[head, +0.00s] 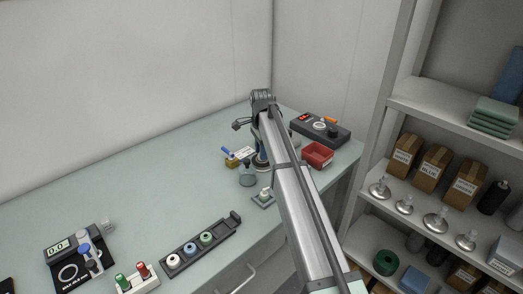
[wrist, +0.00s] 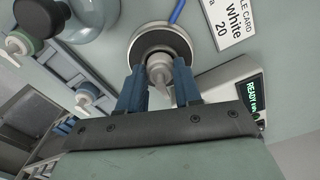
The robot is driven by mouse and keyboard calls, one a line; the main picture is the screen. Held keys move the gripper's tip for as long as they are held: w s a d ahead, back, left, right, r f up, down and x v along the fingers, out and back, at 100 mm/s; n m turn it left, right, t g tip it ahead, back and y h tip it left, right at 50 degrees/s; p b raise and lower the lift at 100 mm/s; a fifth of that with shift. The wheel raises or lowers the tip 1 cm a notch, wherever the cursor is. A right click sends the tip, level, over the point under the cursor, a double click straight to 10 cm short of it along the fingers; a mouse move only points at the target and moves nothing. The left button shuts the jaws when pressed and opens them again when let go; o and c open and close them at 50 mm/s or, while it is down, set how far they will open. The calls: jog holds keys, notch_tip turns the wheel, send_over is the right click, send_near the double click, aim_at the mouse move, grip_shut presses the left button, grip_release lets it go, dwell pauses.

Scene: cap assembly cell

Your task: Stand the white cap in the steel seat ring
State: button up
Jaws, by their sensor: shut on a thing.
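My gripper (wrist: 159,88) shows in the wrist view with its two blue fingers shut on the white cap (wrist: 159,72), a pale piece with a narrow stub. The steel seat ring (wrist: 186,36), a round pale rim around a dark band, lies directly beyond the cap, and the two overlap in this view. I cannot tell whether the cap touches the ring or hangs just above it. In the head view my arm hides most of the gripper, the cap and the ring.
A glass jar (head: 247,177) and a small pad with a pale-topped piece (head: 264,195) stand close by. The sample card (wrist: 232,20) and a display box (wrist: 245,88) flank the ring. A red bin (head: 317,154) is to the right. A cap rack (head: 222,242) lies in front.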

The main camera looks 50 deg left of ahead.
jog(key=shift+f, duration=0.1)
jog(key=o, duration=0.8)
jog(key=shift+r, duration=3.55)
